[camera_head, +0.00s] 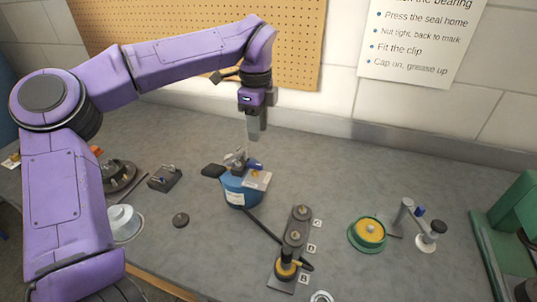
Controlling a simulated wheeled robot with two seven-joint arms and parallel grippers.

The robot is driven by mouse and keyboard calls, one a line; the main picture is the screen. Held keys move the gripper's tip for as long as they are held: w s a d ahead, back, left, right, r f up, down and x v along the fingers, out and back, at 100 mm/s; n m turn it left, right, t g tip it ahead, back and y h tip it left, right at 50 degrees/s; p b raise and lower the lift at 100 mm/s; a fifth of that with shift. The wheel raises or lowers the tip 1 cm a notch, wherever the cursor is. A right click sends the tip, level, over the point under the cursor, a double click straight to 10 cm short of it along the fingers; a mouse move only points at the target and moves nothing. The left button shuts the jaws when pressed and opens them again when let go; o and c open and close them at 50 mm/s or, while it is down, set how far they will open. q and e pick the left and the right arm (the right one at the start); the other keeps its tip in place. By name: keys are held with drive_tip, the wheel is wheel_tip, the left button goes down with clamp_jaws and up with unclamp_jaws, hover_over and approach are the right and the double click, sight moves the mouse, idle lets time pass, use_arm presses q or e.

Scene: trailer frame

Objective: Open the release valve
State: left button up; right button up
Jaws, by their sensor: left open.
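My left gripper (256,135) hangs with its fingers pointing down, open and empty. In the picture it is above a round blue tank (236,194) and apart from it. The tank stands on the grey worktop and has a white label, grey metal fittings (238,162), a small blue part and a dark paddle-like piece on top. A tag with a yellow spot is at its right side. A dark hose runs from the tank to a grey block (297,234) with round ports marked C, D and B. I cannot tell for sure which fitting is the release valve. My right gripper is out of view.
A green machine (508,240) is at the right edge. Several metal parts lie at the left, behind my arm. A pegboard (190,35) is on the wall.

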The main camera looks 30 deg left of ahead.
use_arm(q)
drive_tip(key=p, duration=0.1)
hover_over(254, 164)
drive_tip(key=s, duration=0.2)
drive_tip(key=f, duration=0.5)
drive_tip(key=shift+w+f, duration=0.2)
drive_tip(key=shift+f, duration=0.05)
drive_tip(key=f, duration=0.1)
drive_tip(key=w+f, duration=0.2)
drive_tip(key=f, duration=0.1)
drive_tip(key=shift+w+p, duration=0.25)
drive_tip(key=shift+p, duration=0.1)
drive_tip(key=shift+s+r, duration=0.15)
drive_tip(key=shift+s, duration=0.2)
drive_tip(key=shift+s+r, duration=0.1)
drive_tip(key=shift+s, duration=0.1)
drive_tip(key=shift+c, duration=0.6)
drive_tip(key=c, duration=0.5)
drive_tip(key=shift+w, duration=0.1)
clamp_jaws()
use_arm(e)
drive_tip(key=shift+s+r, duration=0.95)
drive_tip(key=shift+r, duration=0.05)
